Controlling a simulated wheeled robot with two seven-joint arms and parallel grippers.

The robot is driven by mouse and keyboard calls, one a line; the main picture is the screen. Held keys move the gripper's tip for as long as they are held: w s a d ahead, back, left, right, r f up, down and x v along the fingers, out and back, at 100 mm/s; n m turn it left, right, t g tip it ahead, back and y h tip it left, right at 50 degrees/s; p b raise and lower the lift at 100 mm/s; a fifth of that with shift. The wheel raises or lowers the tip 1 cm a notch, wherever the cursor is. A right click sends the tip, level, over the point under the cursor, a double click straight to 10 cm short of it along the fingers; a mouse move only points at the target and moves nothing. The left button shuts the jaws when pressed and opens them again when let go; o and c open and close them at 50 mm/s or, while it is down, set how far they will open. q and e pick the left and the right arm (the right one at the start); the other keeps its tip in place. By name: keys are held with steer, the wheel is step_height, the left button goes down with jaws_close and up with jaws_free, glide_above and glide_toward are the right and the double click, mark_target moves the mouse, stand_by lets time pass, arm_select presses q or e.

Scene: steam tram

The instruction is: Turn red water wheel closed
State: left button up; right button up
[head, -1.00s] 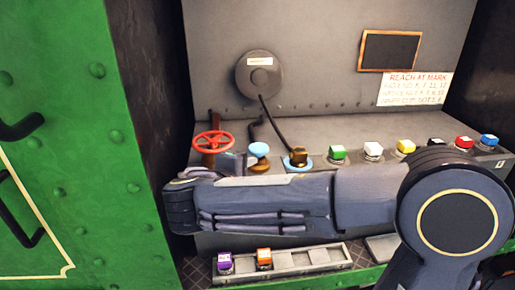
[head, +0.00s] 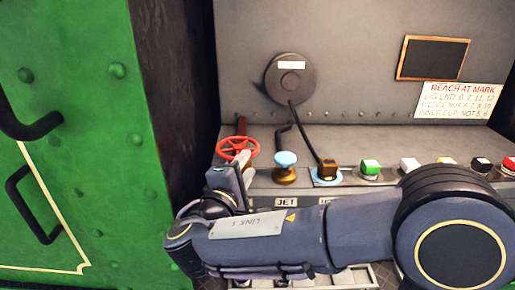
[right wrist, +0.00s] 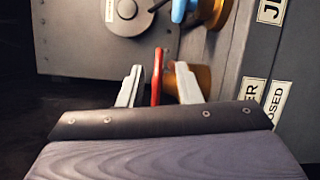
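The red water wheel (head: 237,148) is a spoked handwheel at the left end of the grey control ledge in the head view. My right gripper (head: 242,160) reaches up to its near right rim. In the right wrist view the wheel (right wrist: 157,76) shows edge-on as a thin red strip between the two pale fingers of the right gripper (right wrist: 157,85). The fingers are apart, with narrow gaps showing beside the strip, so the gripper looks open around the rim. Labels ending in "ER" and "OSED" (right wrist: 273,101) are partly hidden. My left gripper is out of view.
A green riveted wall (head: 80,130) with black handles is at left. My right forearm covers the ledge front.

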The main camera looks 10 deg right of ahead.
mark_target(254, 150)
steer(key=p+x, duration=0.1)
steer(key=x, duration=0.4)
steer(key=shift+w+r+p, duration=0.1)
steer(key=shift+r+p, duration=0.05)
steer(key=shift+p, duration=0.15)
steer(key=shift+w+d, duration=0.35)
steer(key=shift+w, duration=0.2)
jaws_close()
